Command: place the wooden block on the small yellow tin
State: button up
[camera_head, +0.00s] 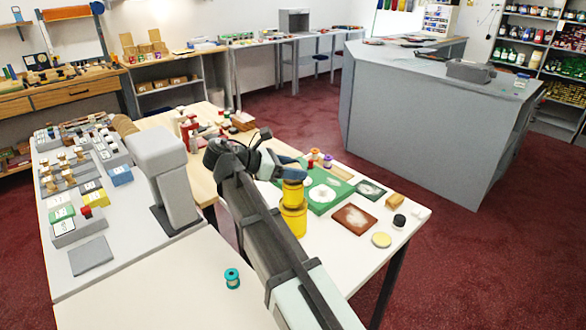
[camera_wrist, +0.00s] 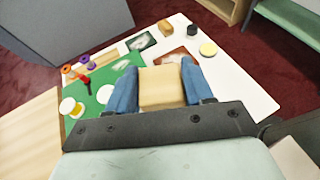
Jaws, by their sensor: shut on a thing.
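My gripper (camera_head: 287,166) is shut on a wooden block (camera_wrist: 160,88), held between its two blue fingers in the wrist view. In the head view the block is mostly hidden by my gripper. Two yellow tins stand stacked on the white table, a smaller yellow tin (camera_head: 293,194) on top of a larger one (camera_head: 294,221). My gripper is just above the top of the stack in the head view; whether the block touches the tin cannot be told. The stack does not show clearly in the wrist view.
A green board (camera_head: 335,196) with white round things lies behind the stack. A brown card (camera_head: 354,219), another wooden block (camera_head: 394,201), a black pot (camera_head: 399,220) and a pale yellow disc (camera_head: 381,240) lie to the right. Coloured spools (camera_head: 314,155) stand behind. A teal spool (camera_head: 232,278) stands in front.

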jog(key=shift+f, duration=0.1)
jog(key=o, duration=1)
jog(key=v, duration=1.2)
